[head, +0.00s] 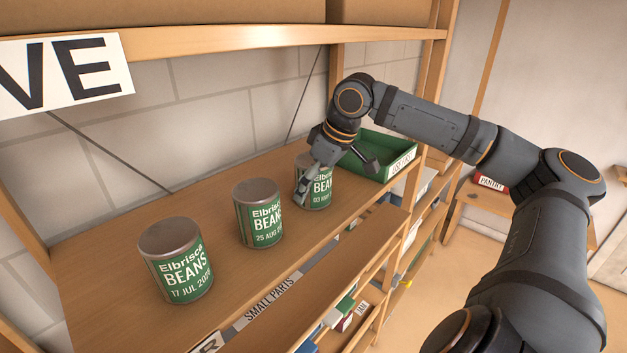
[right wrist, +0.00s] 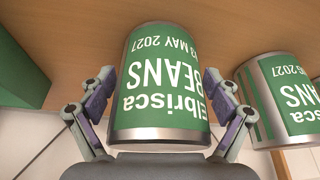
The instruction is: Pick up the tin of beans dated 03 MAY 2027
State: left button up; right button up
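The tin of beans dated 03 MAY 2027 (head: 318,190) stands upright on the wooden shelf, the furthest of three green-labelled tins. My right gripper (head: 335,178) is open around it, one finger at its left side and the other apart from its right side. In the right wrist view the tin (right wrist: 162,85) shows upside down between the spread fingers (right wrist: 160,105), its "MAY 2027" readable. The tin dated 25 AUG (head: 260,222) is nearer, and also shows in the right wrist view (right wrist: 283,98). The tin dated 17 JUL (head: 177,268) is nearest. My left gripper is out of view.
A green bin (head: 377,172) stands just beyond the target tin, and shows at left in the right wrist view (right wrist: 18,70). An upper shelf board (head: 220,42) runs above. A lower shelf with boxes lies below the "SMALL PARTS" edge label (head: 270,297).

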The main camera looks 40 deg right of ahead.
jog(key=shift+s, duration=0.1)
jog(key=c, duration=1.2)
jog(key=shift+c, duration=0.3)
